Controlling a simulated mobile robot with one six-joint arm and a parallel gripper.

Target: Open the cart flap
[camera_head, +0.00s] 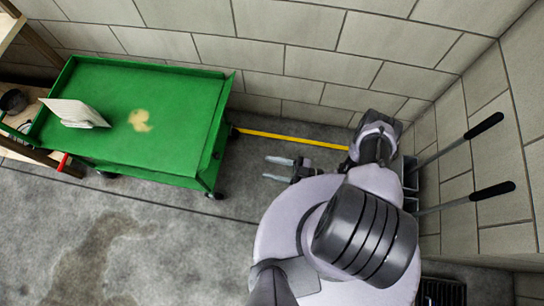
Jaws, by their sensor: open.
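A green cart (100,92) with a flat, rimmed top stands at the left against the back wall. A green panel (218,135) closes its right end, standing up along the edge of the top. I cannot tell for sure that this panel is the flap, and no handle shows on it. My gripper (267,169) is right of the cart, with its two grey fingers pointing left toward that end. The fingers are apart with nothing between them, and a gap of floor shows between them and the cart.
A white, open-book-like object (75,112) and a tan stain (139,120) are on the cart top. A wooden shelf (40,155) stands at far left. Two black-handled levers (486,125) (493,190) stick out at right. Grey floor (190,250) is clear in front of the cart.

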